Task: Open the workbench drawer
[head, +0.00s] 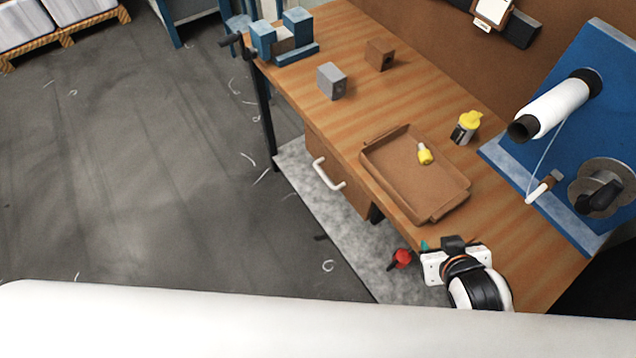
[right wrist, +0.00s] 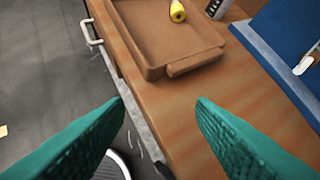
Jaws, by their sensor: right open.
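The workbench (head: 300,95) is wooden, and its drawer (head: 345,195) sits under the top with a white handle (head: 328,176) on the front. The drawer front looks flush with the bench. My right gripper (head: 424,246) is at the near end of the bench, well to the right of the handle. In the right wrist view its two green fingers (right wrist: 160,104) are spread apart and empty, over the bench edge. The handle also shows there (right wrist: 92,34), at the upper left beyond the fingers. My left gripper is not in view.
A brown tray (head: 385,178) with a yellow object (head: 425,154) lies on the bench above the drawer. A yellow-capped bottle (head: 466,127), grey block (head: 332,81), brown block (head: 380,54), blue vise (head: 284,37) and blue winding panel (head: 580,130) stand around it. Floor left of the bench is open.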

